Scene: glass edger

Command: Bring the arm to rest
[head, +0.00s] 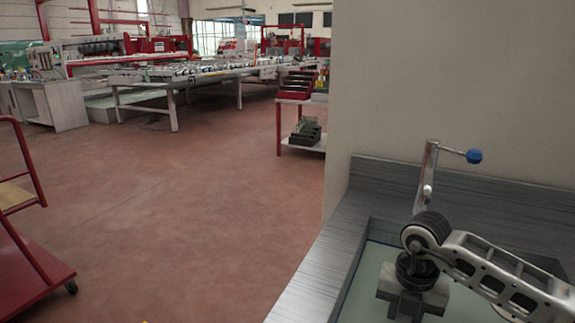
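A silver slotted arm (497,270) comes in from the right edge at the lower right. Its near end carries black ribbed wheels (431,226) and sits over a grey block (396,287) on the machine bed. I cannot tell whether the wheels touch the block. Behind it stands an upright metal lever (428,175) with a blue knob (474,156) pointing right. Neither of my grippers can be made out in the head view.
The machine's grey rim (318,270) frames a pale bed (365,278), with a beige wall (440,70) behind. A red cart (25,275) stands at the left. A red shelf trolley (301,110) and long work tables (190,75) are farther back. The reddish floor (190,190) between is clear.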

